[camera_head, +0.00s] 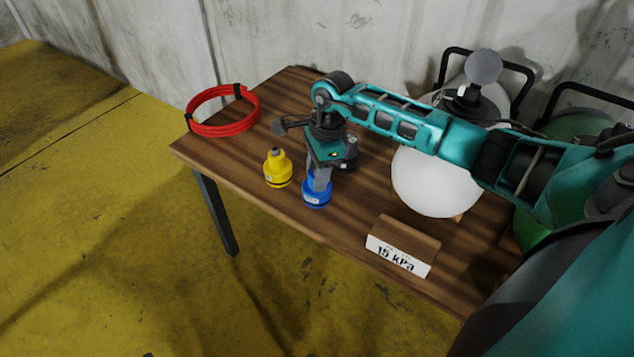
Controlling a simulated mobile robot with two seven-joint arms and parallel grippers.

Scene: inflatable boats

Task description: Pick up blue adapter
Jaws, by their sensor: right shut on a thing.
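The blue adapter (316,194) stands near the front edge of the wooden table. My right gripper (320,179) points down over it, with its fingers shut on the adapter's upper part. The fingers hide the top of the adapter. It seems to be at table level; I cannot tell whether its base touches the wood. My left gripper is not in view.
A yellow adapter (278,168) stands close to the left, and a dark adapter (349,152) is partly hidden behind my gripper. A red hose coil (222,112) lies at the table's left end. A white sphere (436,182) and a "15 kPa" sign (398,255) are to the right.

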